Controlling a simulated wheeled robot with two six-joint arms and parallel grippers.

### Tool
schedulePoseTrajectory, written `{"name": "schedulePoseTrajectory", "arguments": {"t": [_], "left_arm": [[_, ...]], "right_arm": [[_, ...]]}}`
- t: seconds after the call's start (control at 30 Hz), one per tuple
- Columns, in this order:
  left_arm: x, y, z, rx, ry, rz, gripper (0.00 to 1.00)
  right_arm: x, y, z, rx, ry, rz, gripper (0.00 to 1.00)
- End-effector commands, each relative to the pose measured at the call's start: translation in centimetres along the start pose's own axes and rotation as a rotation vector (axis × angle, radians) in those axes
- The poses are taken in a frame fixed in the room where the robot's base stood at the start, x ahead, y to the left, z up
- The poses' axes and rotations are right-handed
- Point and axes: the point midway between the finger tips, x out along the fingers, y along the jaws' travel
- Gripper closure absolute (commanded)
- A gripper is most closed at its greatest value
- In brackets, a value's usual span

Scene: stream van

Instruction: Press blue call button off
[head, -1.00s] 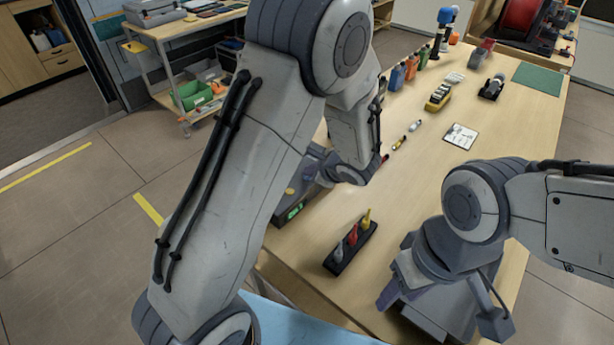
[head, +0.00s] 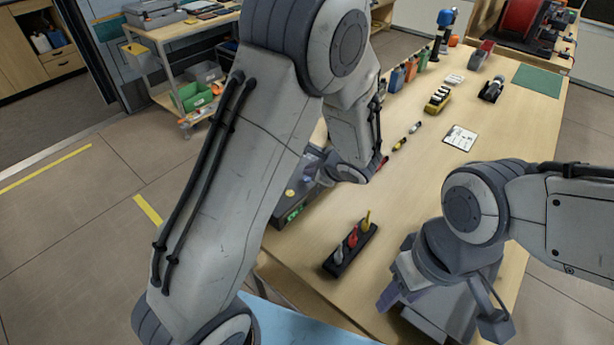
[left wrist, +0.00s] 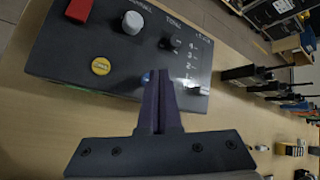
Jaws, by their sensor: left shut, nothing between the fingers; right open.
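A dark control box (left wrist: 60,45) fills the upper left wrist view; it also shows in the head view (head: 302,192), partly behind my left arm. The blue button (left wrist: 146,77) sits on its face just left of my fingertips and is partly hidden by them. My left gripper (left wrist: 158,76) is shut and empty, its purple fingers over the box face at the button. I cannot tell whether they touch it. A yellow round button (left wrist: 101,66), a white knob (left wrist: 132,21) and a black knob (left wrist: 168,43) are nearby. My right gripper (head: 390,297) is open and empty at the table's front.
A black holder (head: 350,252) with red and yellow tools stands on the wooden table (head: 410,200) between my grippers. A white card (head: 460,136), a yellow-black block (head: 438,98) and several bottles stand farther back. The table's middle is mostly clear.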

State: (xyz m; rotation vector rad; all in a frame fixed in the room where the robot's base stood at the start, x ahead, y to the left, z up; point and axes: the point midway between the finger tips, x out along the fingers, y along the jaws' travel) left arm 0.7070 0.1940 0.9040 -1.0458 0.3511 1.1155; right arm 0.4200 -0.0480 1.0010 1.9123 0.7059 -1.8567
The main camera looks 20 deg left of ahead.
Motion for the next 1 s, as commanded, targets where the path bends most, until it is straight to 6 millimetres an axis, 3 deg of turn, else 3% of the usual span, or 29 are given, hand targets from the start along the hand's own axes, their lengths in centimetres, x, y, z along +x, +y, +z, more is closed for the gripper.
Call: {"name": "schedulePoseTrajectory", "arguments": {"t": [0.33,1.0], "left_arm": [[-0.3,-0.2,0.2,0.000,0.000,0.000,1.00],[-4.2,-3.1,3.1,0.000,0.000,0.000,1.00]], "right_arm": [[-0.3,0.0,0.0,0.000,0.000,0.000,0.50],[-4.1,-0.3,-0.2,0.000,0.000,0.000,0.50]]}}
